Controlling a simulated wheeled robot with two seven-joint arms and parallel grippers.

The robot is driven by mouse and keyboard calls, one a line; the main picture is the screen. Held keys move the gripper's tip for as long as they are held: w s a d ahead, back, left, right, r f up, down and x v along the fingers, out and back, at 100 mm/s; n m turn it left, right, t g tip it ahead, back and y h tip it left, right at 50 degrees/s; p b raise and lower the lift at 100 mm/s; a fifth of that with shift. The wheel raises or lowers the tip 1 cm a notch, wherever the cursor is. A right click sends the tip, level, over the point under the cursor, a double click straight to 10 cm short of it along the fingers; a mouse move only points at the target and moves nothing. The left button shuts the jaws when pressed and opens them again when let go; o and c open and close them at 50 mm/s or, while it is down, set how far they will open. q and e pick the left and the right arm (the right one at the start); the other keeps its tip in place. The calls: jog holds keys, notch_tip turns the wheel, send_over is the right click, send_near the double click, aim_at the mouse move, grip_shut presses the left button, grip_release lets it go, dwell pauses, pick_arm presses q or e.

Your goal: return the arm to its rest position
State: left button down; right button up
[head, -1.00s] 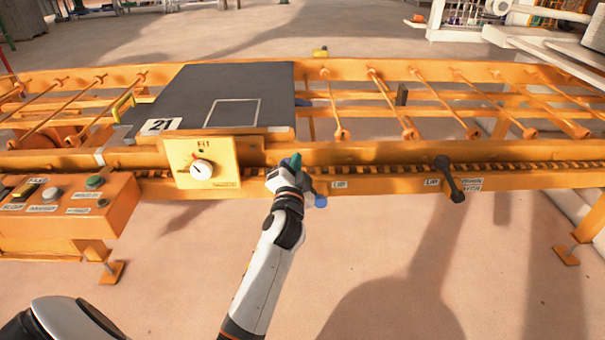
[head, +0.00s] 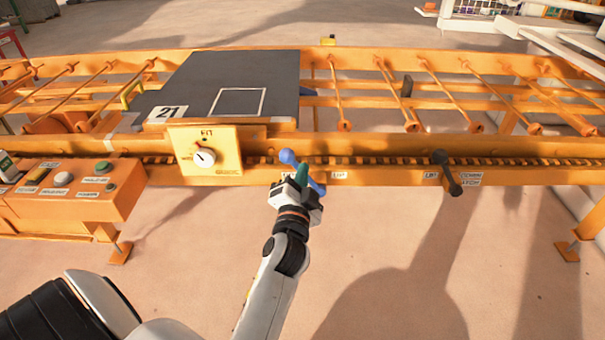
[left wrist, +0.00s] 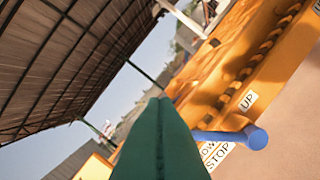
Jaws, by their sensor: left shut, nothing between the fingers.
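My left gripper (head: 302,173) is in front of the orange rail in the head view, its green fingers shut with nothing between them. A blue lever with rounded ends (head: 288,156) is right behind the fingers, which hide its middle. In the left wrist view the shut green fingers (left wrist: 160,140) fill the lower middle. The blue lever (left wrist: 236,138) shows to their right, near the UP and STOP labels; I cannot tell whether they touch. My right gripper is not in view.
A dark lever (head: 446,172) stands on the rail (head: 380,172) to the right. A yellow dial panel (head: 205,150) and an orange button box (head: 75,192) are to the left. A dark plate (head: 228,85) lies behind. The floor in front (head: 400,240) is clear.

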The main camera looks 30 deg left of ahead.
pick_arm(q)
jog(key=shift+s, duration=0.1)
dwell(0.5)
